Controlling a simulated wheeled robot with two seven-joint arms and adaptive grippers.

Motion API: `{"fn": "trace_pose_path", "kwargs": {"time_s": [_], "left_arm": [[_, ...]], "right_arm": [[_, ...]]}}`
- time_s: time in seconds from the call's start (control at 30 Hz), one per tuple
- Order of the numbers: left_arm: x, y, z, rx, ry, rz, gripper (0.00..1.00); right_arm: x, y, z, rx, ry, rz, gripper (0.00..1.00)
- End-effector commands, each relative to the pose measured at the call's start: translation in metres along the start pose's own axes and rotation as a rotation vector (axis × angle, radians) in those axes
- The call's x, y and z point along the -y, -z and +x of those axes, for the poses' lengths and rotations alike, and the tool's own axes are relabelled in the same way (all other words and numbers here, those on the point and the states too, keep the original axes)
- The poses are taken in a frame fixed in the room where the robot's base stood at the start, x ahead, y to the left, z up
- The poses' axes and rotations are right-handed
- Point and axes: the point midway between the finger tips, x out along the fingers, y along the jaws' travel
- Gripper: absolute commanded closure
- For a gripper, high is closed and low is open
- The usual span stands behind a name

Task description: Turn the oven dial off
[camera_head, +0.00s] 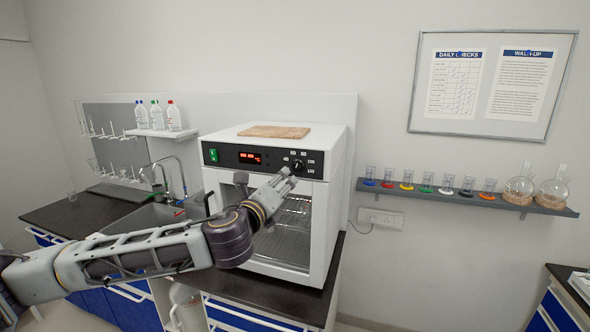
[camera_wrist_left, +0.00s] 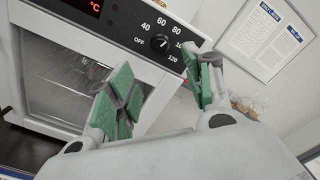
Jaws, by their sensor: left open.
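The white oven (camera_head: 339,205) stands on the dark counter, with a glass door and a black control panel along its top. The panel has a red display (camera_head: 250,157) and a green switch (camera_head: 213,155). The black dial (camera_head: 298,166) sits at the panel's right end; my left gripper (camera_head: 284,182) is just below it. In the left wrist view, the dial (camera_wrist_left: 159,42) is ringed by the marks OFF, 40, 60, 80 and 120. My left gripper (camera_wrist_left: 165,95) is open and empty there, its green-padded fingers apart and the dial beyond them, untouched. My right gripper is not seen.
A wooden board (camera_head: 274,131) lies on the oven. A sink with a tap (camera_head: 170,178) is on the left, under a shelf of bottles (camera_head: 157,131). A wall shelf (camera_head: 450,195) with beakers and two flasks is on the right.

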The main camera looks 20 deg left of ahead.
Motion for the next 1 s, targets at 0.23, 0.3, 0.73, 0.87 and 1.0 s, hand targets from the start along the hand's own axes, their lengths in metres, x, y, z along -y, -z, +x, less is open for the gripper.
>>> {"fn": "trace_pose_path", "kwargs": {"time_s": [0.23,0.3,0.73,0.87,1.0], "left_arm": [[0.001,-0.001,0.018,0.0,0.0,0.0,0.49],[0.001,-0.001,0.025,0.001,0.001,0.0,0.49],[0.001,-0.002,0.066,0.001,0.0,0.0,0.49],[0.001,-0.001,0.078,0.001,-0.001,0.001,0.49],[0.001,-0.001,0.091,0.001,-0.001,-0.001,0.49]], "right_arm": [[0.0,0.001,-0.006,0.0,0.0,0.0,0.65],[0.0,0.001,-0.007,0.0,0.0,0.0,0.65],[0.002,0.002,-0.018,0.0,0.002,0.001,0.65],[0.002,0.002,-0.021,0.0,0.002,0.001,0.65],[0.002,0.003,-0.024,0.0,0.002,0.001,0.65]]}}
